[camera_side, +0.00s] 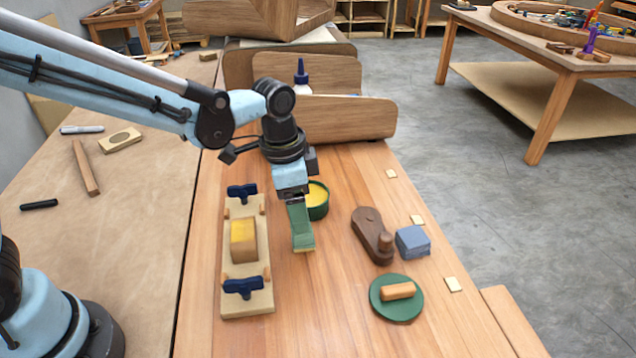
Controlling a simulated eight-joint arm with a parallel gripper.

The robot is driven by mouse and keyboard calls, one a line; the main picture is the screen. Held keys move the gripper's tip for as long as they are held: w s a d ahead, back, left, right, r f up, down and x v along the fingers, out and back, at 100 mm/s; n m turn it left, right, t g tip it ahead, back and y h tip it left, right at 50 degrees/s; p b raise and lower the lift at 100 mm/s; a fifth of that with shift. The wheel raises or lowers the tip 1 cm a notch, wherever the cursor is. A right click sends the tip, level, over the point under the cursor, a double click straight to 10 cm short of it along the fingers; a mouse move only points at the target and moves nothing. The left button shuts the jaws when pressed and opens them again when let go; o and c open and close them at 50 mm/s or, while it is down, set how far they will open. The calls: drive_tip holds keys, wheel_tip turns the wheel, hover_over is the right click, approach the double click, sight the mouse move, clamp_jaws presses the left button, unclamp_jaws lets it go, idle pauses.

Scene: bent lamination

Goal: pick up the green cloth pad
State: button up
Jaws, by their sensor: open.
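The green cloth pad (301,229) is a narrow green piece with a tan edge at its near end. It is on or just above the bench, right of the clamped form. My gripper (294,201) is directly over its far end, pointing down, and is open. The fingertips overlap the pad's far end in the picture, and I cannot tell whether they straddle it or touch it. The far end of the pad is partly hidden by my gripper.
Left of the pad is a board (248,303) with blue clamps and a yellow block. A green tin (318,212) of yellow paste stands close behind right. A wooden plane (370,232), blue folded cloth (412,241) and green disc (406,310) lie right. The bench in front is clear.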

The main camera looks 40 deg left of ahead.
drive_tip(key=shift+w+d+f, duration=0.1)
drive_tip(key=shift+d+f, duration=0.05)
drive_tip(key=shift+f, duration=0.9)
drive_tip(key=shift+s+d+f, duration=0.1)
drive_tip(key=shift+d+f, duration=0.1)
drive_tip(key=shift+f, duration=0.85)
drive_tip(key=shift+w+d+f, duration=0.1)
drive_tip(key=shift+d+f, duration=0.05)
drive_tip(key=shift+f, duration=0.9)
drive_tip(key=c, duration=1.1)
drive_tip(key=shift+r, duration=0.1)
drive_tip(key=shift+r, duration=0.45)
drive_tip(key=r, duration=0.3)
drive_tip(key=shift+s+d+r, duration=0.25)
drive_tip(key=shift+s+r, duration=0.05)
drive_tip(key=s+d+r, duration=0.4)
drive_tip(key=s, duration=0.1)
drive_tip(key=s+d+r, duration=0.2)
drive_tip(key=s+d, duration=0.1)
drive_tip(key=shift+s+r, duration=0.2)
